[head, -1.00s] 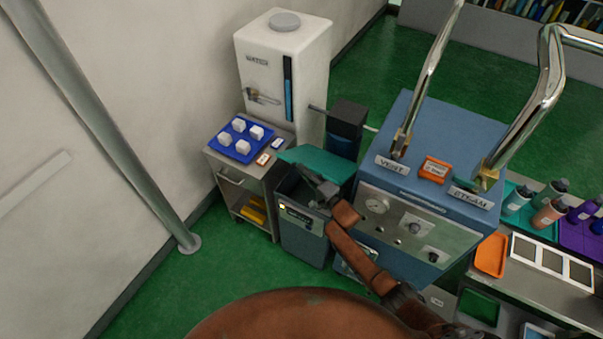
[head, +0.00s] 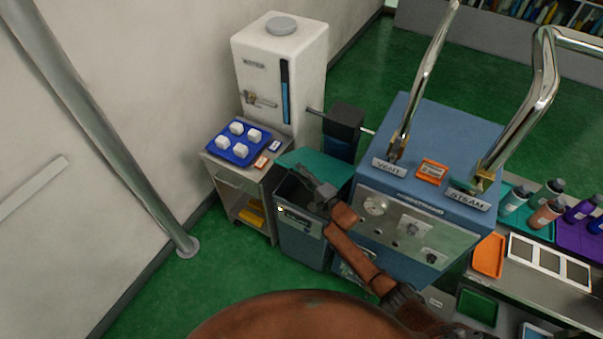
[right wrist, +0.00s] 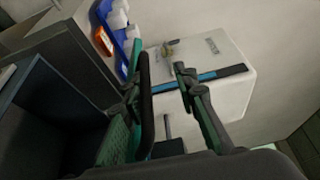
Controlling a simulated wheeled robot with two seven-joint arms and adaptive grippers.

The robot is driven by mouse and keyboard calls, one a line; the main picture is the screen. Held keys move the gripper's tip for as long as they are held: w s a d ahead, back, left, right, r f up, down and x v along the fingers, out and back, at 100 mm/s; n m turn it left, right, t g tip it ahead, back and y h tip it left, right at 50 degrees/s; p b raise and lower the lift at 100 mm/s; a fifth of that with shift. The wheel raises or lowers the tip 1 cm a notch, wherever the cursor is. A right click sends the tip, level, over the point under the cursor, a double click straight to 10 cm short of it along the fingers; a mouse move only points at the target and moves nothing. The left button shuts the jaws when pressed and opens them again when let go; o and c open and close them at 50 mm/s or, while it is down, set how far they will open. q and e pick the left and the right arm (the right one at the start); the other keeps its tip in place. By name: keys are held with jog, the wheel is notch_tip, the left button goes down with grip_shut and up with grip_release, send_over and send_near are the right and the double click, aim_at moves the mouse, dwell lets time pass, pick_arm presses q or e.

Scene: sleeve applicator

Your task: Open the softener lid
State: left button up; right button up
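The softener is a dark grey-blue box (head: 301,249) on the floor between the grey cart and the blue steam machine. Its teal lid (head: 303,159) is raised at the back, and a dark opening shows in front of it. My right gripper (head: 316,190) is over this opening, close to the lid's front side. A green surface, likely the lid (right wrist: 117,138), shows beside the left finger; contact is unclear. My left gripper is not in view.
A white cabinet (head: 264,85) stands behind the softener. The cart holds a blue tray (head: 240,153) with white blocks. The blue machine (head: 401,258) with tall chrome pipes (head: 541,95) stands close on the right. Green floor in front at left is free.

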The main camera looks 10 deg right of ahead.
jog(key=v, duration=1.2)
dwell(0.3)
